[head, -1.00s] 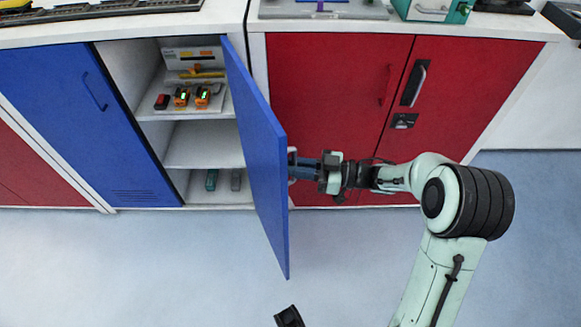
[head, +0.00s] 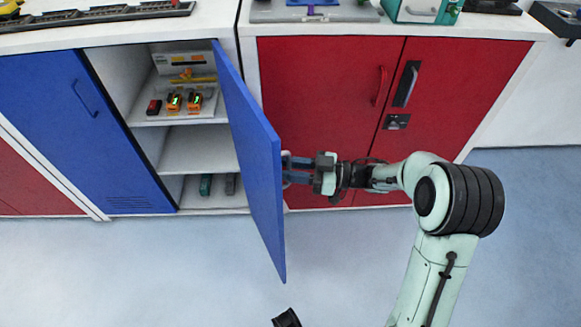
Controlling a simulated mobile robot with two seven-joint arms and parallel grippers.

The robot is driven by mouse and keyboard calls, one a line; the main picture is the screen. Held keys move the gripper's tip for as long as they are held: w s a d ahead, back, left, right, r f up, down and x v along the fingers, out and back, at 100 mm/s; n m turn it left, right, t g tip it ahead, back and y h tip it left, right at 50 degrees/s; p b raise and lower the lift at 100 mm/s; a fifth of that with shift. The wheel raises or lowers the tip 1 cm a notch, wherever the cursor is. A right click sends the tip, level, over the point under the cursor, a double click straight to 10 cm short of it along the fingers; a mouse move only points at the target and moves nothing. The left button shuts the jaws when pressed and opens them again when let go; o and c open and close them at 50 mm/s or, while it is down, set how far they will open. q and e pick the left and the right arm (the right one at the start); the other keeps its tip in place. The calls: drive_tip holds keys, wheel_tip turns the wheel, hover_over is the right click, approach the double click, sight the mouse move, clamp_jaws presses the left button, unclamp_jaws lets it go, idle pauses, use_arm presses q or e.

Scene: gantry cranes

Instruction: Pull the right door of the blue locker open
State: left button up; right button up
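The blue locker (head: 108,207) stands at the left with its left door (head: 62,120) shut. Its right door (head: 252,160) is swung wide open, its free edge pointing out into the room. I see the door's inner face; its outer face and handle are mostly hidden behind it. My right gripper (head: 290,170) is at the outer side of the door, close to its free edge, with its fingertips at or near the door. Whether the fingers hold the handle is not clear.
Inside the locker, shelves (head: 200,150) hold small orange devices (head: 194,103) and a red item (head: 153,107). A red cabinet (head: 330,80) with shut doors stands behind my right arm. The floor (head: 130,270) in front is clear.

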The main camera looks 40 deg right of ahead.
use_arm(q)
drive_tip(key=shift+s+d+r+g+p, duration=0.15)
drive_tip(key=shift+s+d+r+p, duration=0.1)
drive_tip(key=shift+s+r+p, duration=0.15)
drive_tip(key=shift+s+d+r+g+p, duration=0.2)
drive_tip(key=shift+s+r, duration=0.1)
drive_tip(key=shift+s, duration=0.2)
use_arm(e)
drive_tip(key=v, duration=1.3)
drive_tip(key=shift+s, duration=0.15)
